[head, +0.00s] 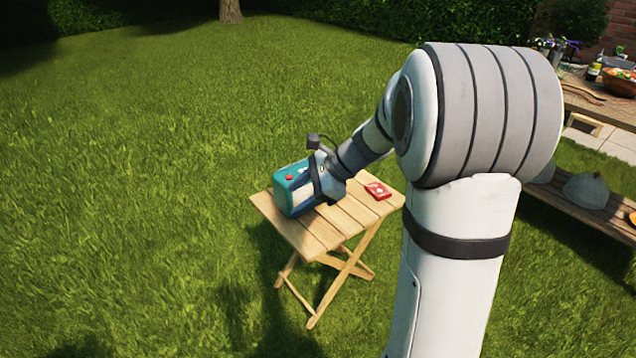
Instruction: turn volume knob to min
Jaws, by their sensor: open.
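A teal box-shaped device (284,181) with a red spot on top and a pale front stands on the small wooden folding table (318,231). It looks like a radio. Its volume knob cannot be made out; my gripper and arm cover part of the device. My gripper (318,188) is at the right side of the device, very close to it. Its fingers are small and partly hidden, and I cannot tell whether they touch the device or the knob. It appears open.
A red card box (378,191) lies on the table to the right of my gripper. Grass surrounds the table. A bench (590,205) with grey cushions and a larger table with a bowl (619,82) stand at the right. My arm blocks part of the view.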

